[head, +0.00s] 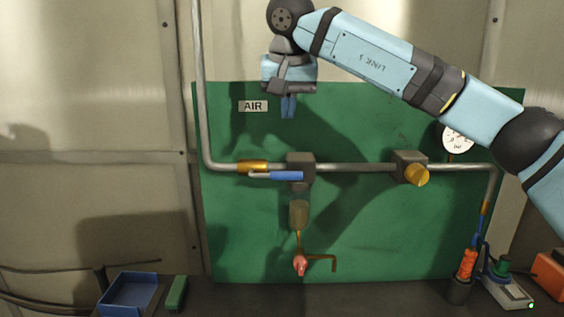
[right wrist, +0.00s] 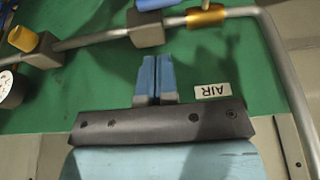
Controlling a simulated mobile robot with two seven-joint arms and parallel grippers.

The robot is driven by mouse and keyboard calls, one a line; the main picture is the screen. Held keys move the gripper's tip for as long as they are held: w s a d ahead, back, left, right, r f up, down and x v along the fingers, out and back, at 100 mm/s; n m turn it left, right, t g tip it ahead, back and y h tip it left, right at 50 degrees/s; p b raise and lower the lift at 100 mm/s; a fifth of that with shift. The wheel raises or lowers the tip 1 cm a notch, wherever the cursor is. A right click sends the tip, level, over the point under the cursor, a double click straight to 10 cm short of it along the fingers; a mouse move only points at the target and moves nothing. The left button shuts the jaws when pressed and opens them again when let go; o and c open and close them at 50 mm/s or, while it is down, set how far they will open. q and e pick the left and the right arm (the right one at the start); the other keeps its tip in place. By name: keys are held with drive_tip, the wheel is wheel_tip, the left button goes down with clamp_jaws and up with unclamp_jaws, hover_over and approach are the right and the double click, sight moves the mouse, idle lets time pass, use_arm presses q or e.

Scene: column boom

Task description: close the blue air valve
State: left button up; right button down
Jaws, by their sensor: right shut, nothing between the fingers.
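The blue air valve handle (head: 287,175) lies level along the pipe, just in front of and below it, over the dark valve block (head: 300,160). In the right wrist view the blue handle (right wrist: 155,4) shows only partly, at the top edge above the block (right wrist: 147,29). My right gripper (head: 288,106) points down in front of the green panel, above the valve and apart from it. Its two blue fingers are together and empty; they also show in the right wrist view (right wrist: 156,78). My left gripper is not in view.
The AIR label (head: 253,106) is left of my fingers. A yellow knob (head: 417,175) and a gauge (head: 457,138) are to the right, and a red tap (head: 300,264) is below. A blue tray (head: 130,293) stands on the bench. The panel between fingers and pipe is clear.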

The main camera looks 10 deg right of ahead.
drive_tip(key=p, duration=0.2)
approach(289, 171)
drive_tip(key=x, duration=0.7)
drive_tip(key=shift+f, duration=0.15)
